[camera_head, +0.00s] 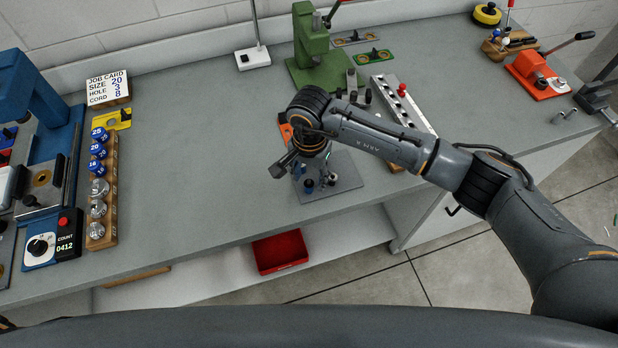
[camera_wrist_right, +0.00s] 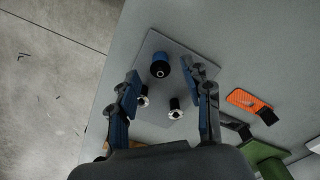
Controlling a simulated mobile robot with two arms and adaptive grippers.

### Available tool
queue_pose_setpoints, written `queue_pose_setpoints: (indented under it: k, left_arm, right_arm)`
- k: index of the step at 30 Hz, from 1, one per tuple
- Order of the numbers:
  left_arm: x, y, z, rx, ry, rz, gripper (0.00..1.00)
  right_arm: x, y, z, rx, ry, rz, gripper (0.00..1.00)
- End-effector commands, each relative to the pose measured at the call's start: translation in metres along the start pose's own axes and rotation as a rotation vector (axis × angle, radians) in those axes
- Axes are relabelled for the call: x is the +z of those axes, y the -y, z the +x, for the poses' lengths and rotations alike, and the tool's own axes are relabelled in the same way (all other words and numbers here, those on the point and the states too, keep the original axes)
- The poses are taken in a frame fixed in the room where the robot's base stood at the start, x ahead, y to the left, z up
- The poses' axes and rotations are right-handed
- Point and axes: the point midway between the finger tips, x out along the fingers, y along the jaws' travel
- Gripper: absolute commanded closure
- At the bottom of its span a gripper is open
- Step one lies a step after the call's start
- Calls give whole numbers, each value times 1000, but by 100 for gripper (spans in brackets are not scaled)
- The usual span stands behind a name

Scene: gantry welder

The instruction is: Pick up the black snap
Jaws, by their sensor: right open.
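My right gripper (camera_head: 306,168) hangs over a grey square plate (camera_head: 345,178) on the workbench. In the right wrist view its two blue-padded fingers (camera_wrist_right: 161,80) are apart, with nothing held between them. Several small fittings stand on the plate: a dark cylinder with a blue body (camera_wrist_right: 160,66) near its far part, and two dark pieces with silver ends (camera_wrist_right: 143,96), (camera_wrist_right: 174,108) between and near the fingers. I cannot tell for certain which one is the black snap. In the head view the gripper partly hides the plate. My left gripper is not in view.
A green press (camera_head: 312,50) stands behind my right arm. A wooden rack of numbered pieces (camera_head: 100,190) and a job card (camera_head: 107,87) are at left. A red bin (camera_head: 280,252) sits below. The bench's left middle is clear.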

Motion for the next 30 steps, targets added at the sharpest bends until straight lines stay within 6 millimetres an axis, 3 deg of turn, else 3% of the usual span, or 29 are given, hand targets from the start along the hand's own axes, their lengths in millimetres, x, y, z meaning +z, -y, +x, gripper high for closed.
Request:
queue_pose_setpoints:
  k: [6, 12, 24, 30]
  left_arm:
    - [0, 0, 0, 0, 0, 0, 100]
    - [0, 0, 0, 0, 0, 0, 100]
    - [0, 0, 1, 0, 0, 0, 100]
    - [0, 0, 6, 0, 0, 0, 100]
  right_arm:
    - [0, 0, 1, 0, 0, -1, 53]
    - [0, 0, 1, 0, 0, 0, 88]
    - [0, 0, -1, -1, -1, 0, 88]
    - [-1, 1, -14, -3, -2, -1, 88]
